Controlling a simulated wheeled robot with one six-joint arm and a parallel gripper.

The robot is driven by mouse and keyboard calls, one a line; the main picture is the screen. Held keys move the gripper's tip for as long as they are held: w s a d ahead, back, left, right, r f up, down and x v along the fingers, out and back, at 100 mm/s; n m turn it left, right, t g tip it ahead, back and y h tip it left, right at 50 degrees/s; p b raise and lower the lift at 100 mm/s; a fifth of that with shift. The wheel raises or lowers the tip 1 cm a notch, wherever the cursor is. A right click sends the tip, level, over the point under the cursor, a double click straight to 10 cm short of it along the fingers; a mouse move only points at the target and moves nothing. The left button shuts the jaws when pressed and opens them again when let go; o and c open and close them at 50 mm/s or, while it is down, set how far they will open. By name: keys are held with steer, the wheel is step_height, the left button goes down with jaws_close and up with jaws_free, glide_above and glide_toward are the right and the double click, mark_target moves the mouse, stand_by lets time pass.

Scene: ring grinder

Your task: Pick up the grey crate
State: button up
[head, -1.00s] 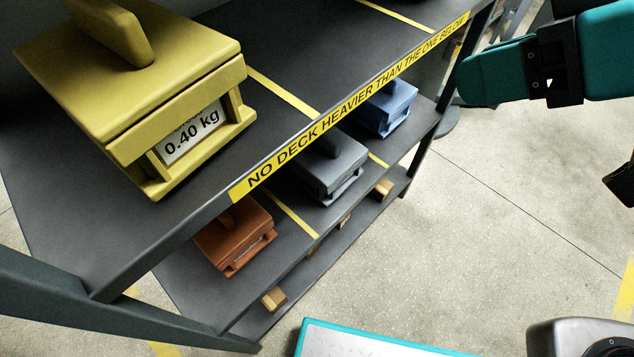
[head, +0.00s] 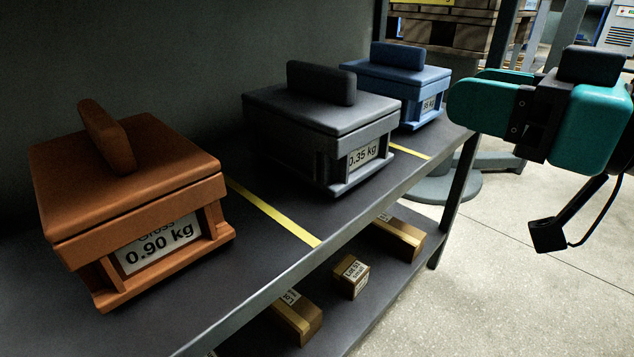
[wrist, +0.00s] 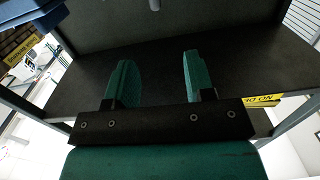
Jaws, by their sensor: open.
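The grey crate (head: 322,118) sits upright on a dark shelf deck (head: 262,258) in the middle of the head view. It has a block-shaped handle on its lid and a label reading 0.35 kg. My gripper (head: 464,90) is at the right of the head view, out past the shelf's front edge, apart from the grey crate and pointing left. Its two teal fingers are spread and empty in the wrist view (wrist: 160,80). The grey crate cannot be made out in the wrist view.
A brown-orange crate (head: 130,205) labelled 0.90 kg stands left of the grey crate. A blue crate (head: 395,85) stands close behind it to the right. Yellow strips divide the deck. Small cartons (head: 350,277) lie on the deck below. Open floor (head: 520,290) lies at the right.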

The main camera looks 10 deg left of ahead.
steer(key=f, duration=0.2)
steer(key=p, duration=1.2)
glide_toward(355, 76)
steer(key=x, duration=0.3)
steer(key=p+x, duration=0.1)
steer(key=x, duration=0.3)
steer(key=shift+w+a+f+p, duration=0.1)
steer(key=shift+a+f+p, duration=0.15)
steer(key=shift+p, duration=0.15)
steer(key=p+x, duration=0.2)
steer(key=x, duration=0.1)
steer(key=p+x, duration=0.1)
steer(key=x, duration=0.1)
steer(key=shift+r, duration=0.4)
steer(key=shift+w+a+f+t, duration=0.15)
steer(key=shift+t, duration=0.15)
jaws_close()
